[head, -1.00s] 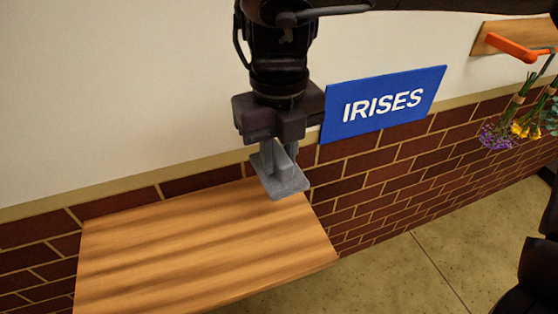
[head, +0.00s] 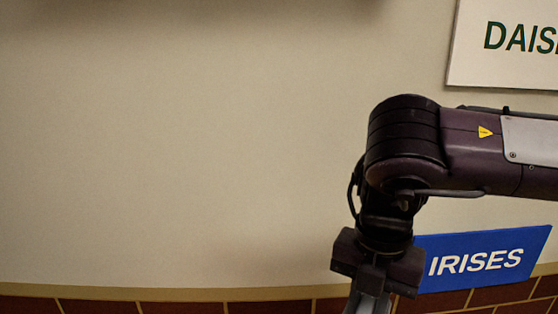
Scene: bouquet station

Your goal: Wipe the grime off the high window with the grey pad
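My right arm comes in from the right, and my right gripper (head: 372,296) points down at the bottom edge of the head view. It is shut on the grey pad (head: 369,306), of which only the upper grey part shows; the pad's flat base is cut off below the frame. The earlier frame shows the whole pad hanging upright from the fingers. The high window does not show; only pale wall and a dark edge or shadow at the very top are in view. My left gripper is not in view.
The blue IRISES sign (head: 477,261) is on the wall just right of my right gripper. A white sign (head: 505,70) reading DAIS..., cut off, is at upper right. Red brick (head: 190,307) runs along the bottom. The pale wall (head: 180,150) at left is clear.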

